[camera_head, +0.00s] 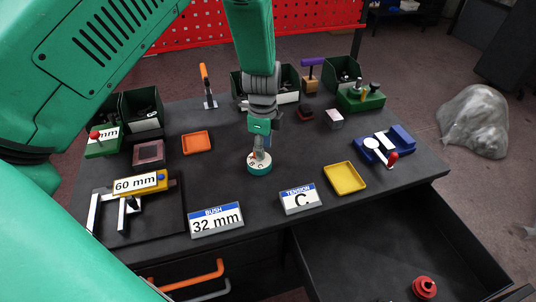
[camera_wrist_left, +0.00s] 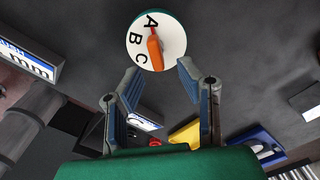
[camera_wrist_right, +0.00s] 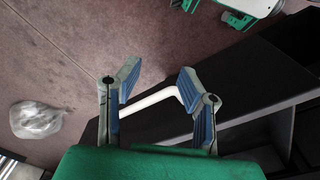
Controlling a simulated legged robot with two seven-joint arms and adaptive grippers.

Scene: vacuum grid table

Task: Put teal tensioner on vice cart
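The teal tensioner (camera_head: 260,165) is a round dial on the dark table, with a white face lettered A, B, C and an orange pointer. In the left wrist view the dial (camera_wrist_left: 140,43) lies just beyond the fingertips, its pointer towards A. My left gripper (camera_head: 262,146) is directly above it and partly hides it; its fingers (camera_wrist_left: 160,72) are open with nothing between them. My right gripper (camera_wrist_right: 158,72) is open, outside the head view; a white bar (camera_wrist_right: 150,100) shows between its fingers, and I cannot tell if they touch it. I cannot identify the vice cart.
Near the dial stand a "TENSOR C." sign (camera_head: 300,198), a "32 mm" sign (camera_head: 216,220), a yellow tray (camera_head: 345,178) and an orange tray (camera_head: 197,142). A blue vice-like fixture (camera_head: 388,146) is at the right. An open drawer (camera_head: 395,235) holds a red part (camera_head: 424,287).

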